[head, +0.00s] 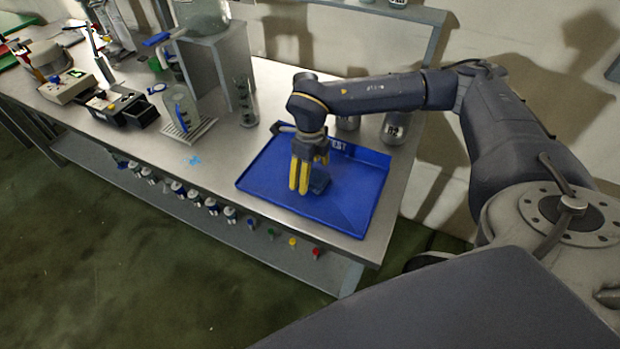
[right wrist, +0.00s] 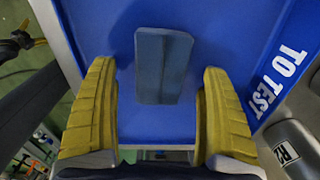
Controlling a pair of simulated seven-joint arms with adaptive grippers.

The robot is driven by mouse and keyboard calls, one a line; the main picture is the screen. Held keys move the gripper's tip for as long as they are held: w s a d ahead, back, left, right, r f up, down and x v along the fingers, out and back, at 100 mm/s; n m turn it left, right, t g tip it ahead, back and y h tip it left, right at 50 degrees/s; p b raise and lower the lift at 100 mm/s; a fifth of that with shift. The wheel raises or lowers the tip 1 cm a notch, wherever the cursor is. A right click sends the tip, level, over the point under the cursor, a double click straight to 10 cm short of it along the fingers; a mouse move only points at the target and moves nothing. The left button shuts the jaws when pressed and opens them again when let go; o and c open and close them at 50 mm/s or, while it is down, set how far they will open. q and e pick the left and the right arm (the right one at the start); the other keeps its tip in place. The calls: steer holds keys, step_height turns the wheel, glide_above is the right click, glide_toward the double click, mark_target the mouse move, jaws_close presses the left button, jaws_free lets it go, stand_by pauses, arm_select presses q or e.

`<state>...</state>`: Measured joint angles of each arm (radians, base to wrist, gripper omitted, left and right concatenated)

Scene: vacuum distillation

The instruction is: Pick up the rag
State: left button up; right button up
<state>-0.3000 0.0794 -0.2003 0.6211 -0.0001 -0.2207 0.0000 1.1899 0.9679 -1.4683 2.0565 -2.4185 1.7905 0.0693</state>
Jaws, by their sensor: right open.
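The rag (right wrist: 163,66) is a folded grey-blue cloth lying on the blue tray (right wrist: 110,30). In the right wrist view it lies ahead of and between the two yellow fingers, with gaps on both sides. In the head view the rag (head: 320,180) is partly hidden behind the fingers. My right gripper (head: 301,188) points down over the tray, open and empty. Its spread fingers also show in the right wrist view (right wrist: 158,115). My left gripper is not in view.
The tray lies at the right end of the metal table (head: 213,160). Metal canisters (head: 395,127) stand behind it, one marked R2 in the wrist view. A glass cylinder (head: 246,103) and a beaker (head: 181,110) stand to the left. The table front between is mostly clear.

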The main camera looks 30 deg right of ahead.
step_height(320, 180, down, 2)
steer(key=shift+f, duration=0.15)
steer(key=c, duration=1.2)
